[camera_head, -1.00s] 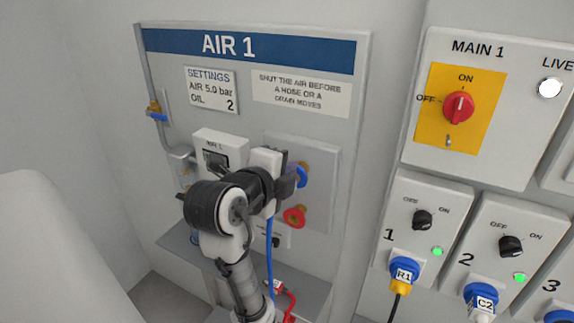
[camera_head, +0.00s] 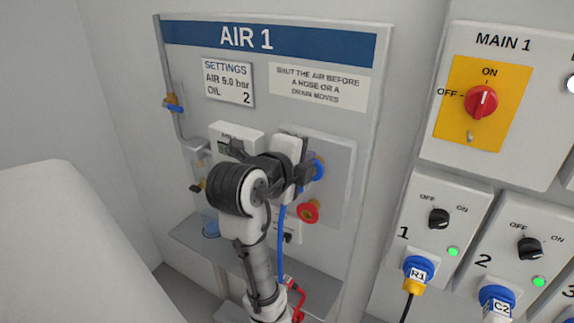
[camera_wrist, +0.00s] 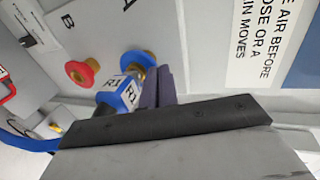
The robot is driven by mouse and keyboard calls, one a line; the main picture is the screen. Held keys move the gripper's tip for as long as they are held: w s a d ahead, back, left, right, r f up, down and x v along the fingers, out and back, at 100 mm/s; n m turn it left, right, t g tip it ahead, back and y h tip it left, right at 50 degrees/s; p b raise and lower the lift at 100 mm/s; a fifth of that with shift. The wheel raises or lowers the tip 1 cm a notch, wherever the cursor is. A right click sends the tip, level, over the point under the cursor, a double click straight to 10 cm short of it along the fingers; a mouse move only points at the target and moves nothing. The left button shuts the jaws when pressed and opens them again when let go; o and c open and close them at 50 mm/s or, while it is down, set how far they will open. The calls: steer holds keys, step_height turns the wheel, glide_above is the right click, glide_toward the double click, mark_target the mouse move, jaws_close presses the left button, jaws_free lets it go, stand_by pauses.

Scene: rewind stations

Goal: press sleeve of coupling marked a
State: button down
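The coupling marked A is a blue sleeve on a brass fitting (camera_head: 319,168) on the grey panel. In the wrist view it shows as a blue and brass ring (camera_wrist: 138,60) below the letter A. A blue hose end with white R1 labels (camera_wrist: 125,90) lies in line with it; I cannot tell how far it is seated. My gripper (camera_head: 303,176) is just left of coupling A in the head view. In the wrist view its dark fingers (camera_wrist: 158,86) are close together, with their tips beside the blue sleeve. Contact is unclear.
The red coupling (camera_head: 309,211) by the letter B is just below. A blue hose (camera_head: 282,240) hangs beside my arm. A grey shelf (camera_head: 330,268) is below, with a red object (camera_head: 296,298) near it. Switch boxes (camera_head: 440,225) stand to the right.

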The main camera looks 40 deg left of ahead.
steer(key=b+v, duration=0.1)
steer(key=v, duration=1.2)
steer(key=shift+s+b, duration=0.2)
steer(key=shift+b, duration=0.1)
steer(key=shift+d+r, duration=0.1)
steer(key=shift+d, duration=0.05)
